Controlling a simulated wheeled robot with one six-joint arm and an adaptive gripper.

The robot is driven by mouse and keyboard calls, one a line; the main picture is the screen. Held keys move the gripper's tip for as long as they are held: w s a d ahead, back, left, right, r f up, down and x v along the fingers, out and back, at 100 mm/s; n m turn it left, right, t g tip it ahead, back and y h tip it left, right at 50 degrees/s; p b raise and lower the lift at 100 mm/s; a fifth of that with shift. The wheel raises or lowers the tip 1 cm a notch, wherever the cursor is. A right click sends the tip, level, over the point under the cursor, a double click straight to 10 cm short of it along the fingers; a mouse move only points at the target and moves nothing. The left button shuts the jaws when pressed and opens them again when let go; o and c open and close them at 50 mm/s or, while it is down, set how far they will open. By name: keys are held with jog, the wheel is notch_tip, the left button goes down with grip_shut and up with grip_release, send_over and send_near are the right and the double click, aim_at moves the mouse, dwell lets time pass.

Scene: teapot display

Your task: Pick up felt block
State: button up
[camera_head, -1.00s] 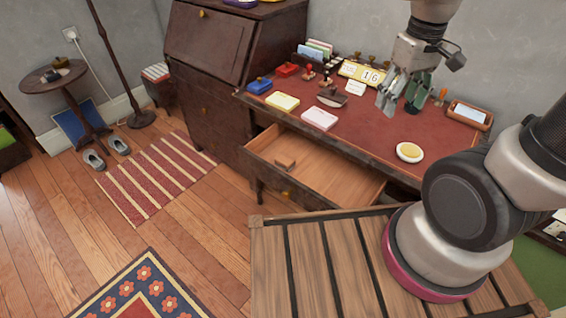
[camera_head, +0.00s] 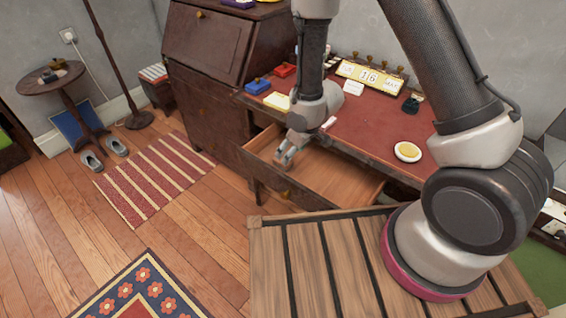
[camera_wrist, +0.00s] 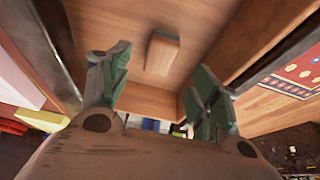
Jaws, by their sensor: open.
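A small brown block (camera_wrist: 162,54), apparently the felt block, lies on the floor of the open wooden drawer (camera_head: 338,173). In the wrist view it lies ahead, between and just beyond the fingertips. In the head view my gripper hides it. My gripper (camera_head: 288,158) reaches down over the left part of the drawer. The wrist view shows its two green-padded fingers (camera_wrist: 160,68) spread apart with nothing held between them. A gap to the block seems to remain.
The drawer's walls stand close around the gripper. The red-topped desk (camera_head: 370,125) above holds a blue stamp pad (camera_head: 258,86), a red one (camera_head: 284,70), a calendar (camera_head: 368,76) and a yellow-topped round dish (camera_head: 408,151). A slatted wooden surface (camera_head: 315,265) lies in front.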

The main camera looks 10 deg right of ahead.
jog(key=x, duration=0.6)
jog(key=shift+w+a, duration=0.1)
jog(key=shift+a, duration=0.05)
jog(key=c, duration=1.2)
